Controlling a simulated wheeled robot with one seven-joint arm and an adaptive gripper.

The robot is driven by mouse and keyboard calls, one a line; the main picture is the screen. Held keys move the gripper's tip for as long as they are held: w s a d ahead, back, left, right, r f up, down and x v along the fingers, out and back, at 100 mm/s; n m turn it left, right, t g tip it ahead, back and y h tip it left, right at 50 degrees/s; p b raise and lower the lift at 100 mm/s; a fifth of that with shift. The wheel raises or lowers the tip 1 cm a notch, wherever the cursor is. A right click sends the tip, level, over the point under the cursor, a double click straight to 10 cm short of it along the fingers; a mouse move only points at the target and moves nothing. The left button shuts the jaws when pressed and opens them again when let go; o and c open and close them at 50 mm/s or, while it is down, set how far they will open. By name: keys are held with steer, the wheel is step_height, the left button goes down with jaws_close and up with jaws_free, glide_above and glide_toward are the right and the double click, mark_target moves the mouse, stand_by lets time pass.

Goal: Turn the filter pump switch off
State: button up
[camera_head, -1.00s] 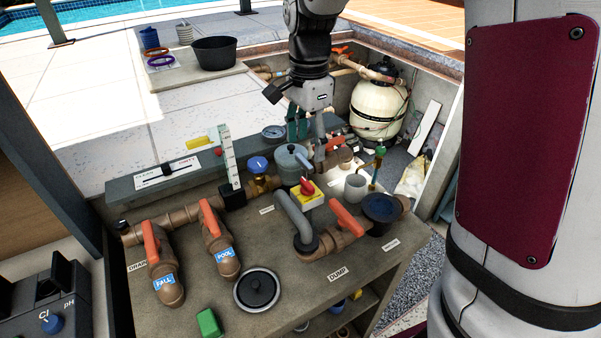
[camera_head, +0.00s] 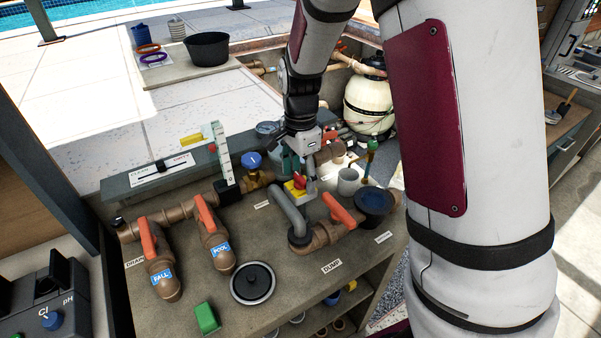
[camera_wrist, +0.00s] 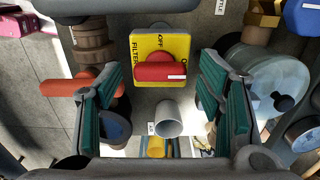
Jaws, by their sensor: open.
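The filter pump switch is a yellow plate (camera_wrist: 143,45) with a red knob (camera_wrist: 165,72), seen in the middle top of the wrist view. The plate reads "FILTER", with "OFF" at its top and a partly hidden label starting with "O" at its right. The knob's bar lies level, its white mark at the right end. In the head view the switch (camera_head: 292,190) is partly hidden by my gripper (camera_head: 306,172), just above it. In the wrist view my gripper (camera_wrist: 160,88) is open, with a green-padded finger on each side of the knob, apart from it.
A grey bent pipe (camera_head: 284,208) stands left of the switch. A red-handled valve (camera_head: 342,212) and a dark blue cup (camera_head: 374,203) are nearby. A grey cup (camera_wrist: 168,118) lies below the switch in the wrist view. A round translucent lid (camera_wrist: 265,88) is at right.

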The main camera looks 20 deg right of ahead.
steer(key=c, duration=1.1)
steer(key=shift+c, duration=0.2)
steer(key=shift+n, duration=0.4)
steer(key=n, duration=0.3)
steer(key=shift+n, duration=0.4)
steer(key=n, duration=0.4)
steer(key=shift+n+p, duration=0.3)
steer(key=n, duration=0.8)
steer(key=shift+n+p, duration=0.3)
steer(key=shift+p, duration=0.05)
